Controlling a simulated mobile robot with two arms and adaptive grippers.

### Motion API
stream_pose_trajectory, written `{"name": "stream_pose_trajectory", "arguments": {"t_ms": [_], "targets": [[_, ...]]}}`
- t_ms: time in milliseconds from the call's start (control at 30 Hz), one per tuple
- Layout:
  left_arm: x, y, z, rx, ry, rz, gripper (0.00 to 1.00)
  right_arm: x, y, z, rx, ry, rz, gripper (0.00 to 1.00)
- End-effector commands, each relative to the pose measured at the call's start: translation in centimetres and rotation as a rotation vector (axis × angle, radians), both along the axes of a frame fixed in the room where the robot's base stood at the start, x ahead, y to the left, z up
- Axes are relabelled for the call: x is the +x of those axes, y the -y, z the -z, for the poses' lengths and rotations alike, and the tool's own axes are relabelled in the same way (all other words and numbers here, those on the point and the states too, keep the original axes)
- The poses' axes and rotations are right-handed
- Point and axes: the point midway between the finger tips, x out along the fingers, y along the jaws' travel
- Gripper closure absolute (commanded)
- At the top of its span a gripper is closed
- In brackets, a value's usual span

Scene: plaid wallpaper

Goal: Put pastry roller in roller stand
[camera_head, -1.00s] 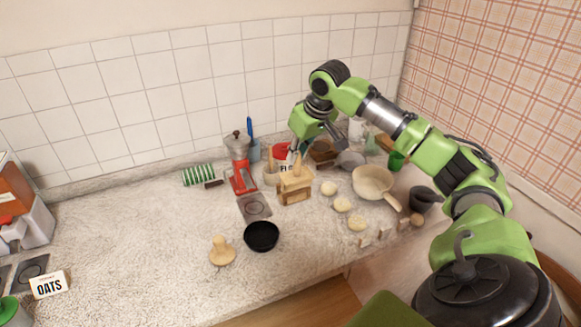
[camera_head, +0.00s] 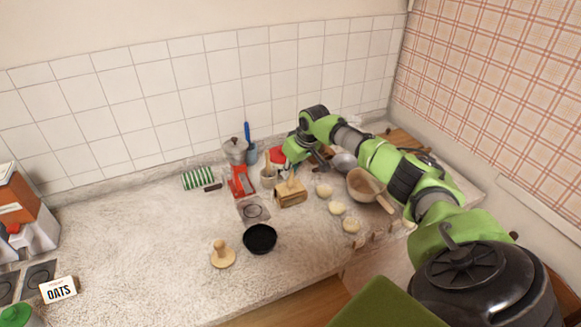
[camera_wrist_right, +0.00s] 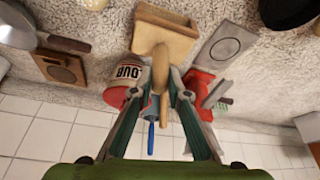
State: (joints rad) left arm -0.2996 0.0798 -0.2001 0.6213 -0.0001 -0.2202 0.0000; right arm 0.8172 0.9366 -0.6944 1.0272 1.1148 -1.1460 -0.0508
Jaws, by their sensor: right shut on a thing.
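The pastry roller (camera_wrist_right: 160,68) is a slim pale wooden piece held between the fingers of my right gripper (camera_wrist_right: 163,82). In the head view the roller (camera_head: 291,180) is upright at the roller stand (camera_head: 292,196), a small light wooden block. In the right wrist view the stand (camera_wrist_right: 168,38) lies just beyond the fingertips, and the roller's far end overlaps its near edge. I cannot tell how deep the roller sits in it. My right gripper (camera_head: 293,169) is shut on the roller, partly hidden behind it in the head view. My left gripper is not in view.
Dough balls (camera_head: 337,208) and a pan (camera_head: 364,184) lie to the right. A black bowl (camera_head: 260,239) is in front.

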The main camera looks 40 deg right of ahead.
Motion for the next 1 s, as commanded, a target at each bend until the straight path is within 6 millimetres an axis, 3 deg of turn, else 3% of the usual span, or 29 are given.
{"name": "stream_pose_trajectory", "arguments": {"t_ms": [333,367,400,433,833,1000], "targets": [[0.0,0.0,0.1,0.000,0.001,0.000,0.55,0.0,0.0,0.4,0.001,0.000,0.000,1.00],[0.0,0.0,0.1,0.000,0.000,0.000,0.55,0.0,0.0,0.4,0.000,-0.001,0.000,0.79],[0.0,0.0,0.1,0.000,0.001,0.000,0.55,0.0,0.0,0.4,0.000,-0.001,0.000,0.69],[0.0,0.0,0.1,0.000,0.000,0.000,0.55,0.0,0.0,0.4,0.000,-0.001,0.000,0.67],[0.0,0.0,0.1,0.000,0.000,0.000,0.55,-0.1,0.0,0.0,0.000,0.001,-0.001,0.67],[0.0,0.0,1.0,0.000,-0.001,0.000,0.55,-0.8,0.1,-1.6,-0.003,0.002,-0.001,0.67]]}}
